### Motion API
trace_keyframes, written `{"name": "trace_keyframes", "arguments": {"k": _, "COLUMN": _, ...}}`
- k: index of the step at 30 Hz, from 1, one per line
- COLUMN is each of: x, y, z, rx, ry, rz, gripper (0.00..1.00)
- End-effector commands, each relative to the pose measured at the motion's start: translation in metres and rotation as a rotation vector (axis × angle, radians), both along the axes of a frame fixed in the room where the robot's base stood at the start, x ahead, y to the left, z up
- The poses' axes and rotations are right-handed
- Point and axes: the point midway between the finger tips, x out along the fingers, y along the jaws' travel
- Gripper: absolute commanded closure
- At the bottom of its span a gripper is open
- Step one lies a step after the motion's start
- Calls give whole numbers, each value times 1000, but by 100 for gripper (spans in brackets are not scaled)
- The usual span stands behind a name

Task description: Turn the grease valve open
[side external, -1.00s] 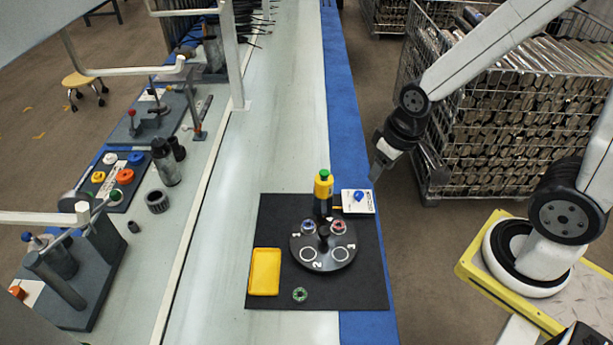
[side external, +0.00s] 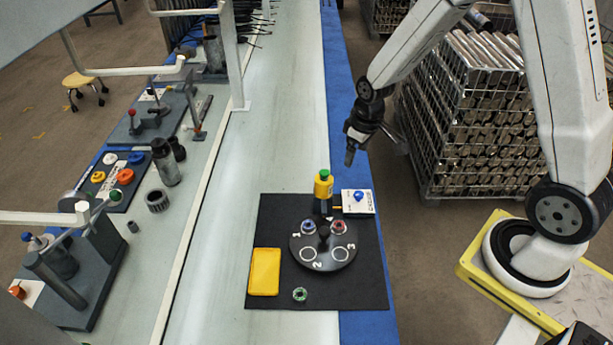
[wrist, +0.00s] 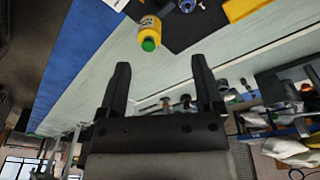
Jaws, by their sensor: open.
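A blue knob (side external: 359,196) sits on a white labelled plate (side external: 368,209) at the back right of the black mat; I take it to be the grease valve. A yellow bottle with a green cap (side external: 323,187) stands just left of it and shows in the wrist view (wrist: 147,30). My gripper (side external: 349,159) is in the air behind and above the plate, apart from it. In the wrist view its two fingers (wrist: 161,68) are spread with nothing between them. The knob cannot be made out clearly in the wrist view.
On the black mat (side external: 375,287) are a dark round turntable (side external: 323,260) with numbered rings, a yellow tray (side external: 265,272) and a small green ring (side external: 300,294). The conveyor behind the mat is clear.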

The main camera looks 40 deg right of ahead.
Motion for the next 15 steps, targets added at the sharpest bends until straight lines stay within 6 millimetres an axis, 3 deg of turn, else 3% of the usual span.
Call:
{"name": "trace_keyframes", "arguments": {"k": 6, "x": 28, "y": -30, "z": -40, "rx": -7, "ry": 39, "rz": 51, "gripper": 16}}
{"name": "trace_keyframes", "arguments": {"k": 15, "x": 52, "y": -72, "z": -102, "rx": -8, "ry": 85, "rz": 127, "gripper": 16}}
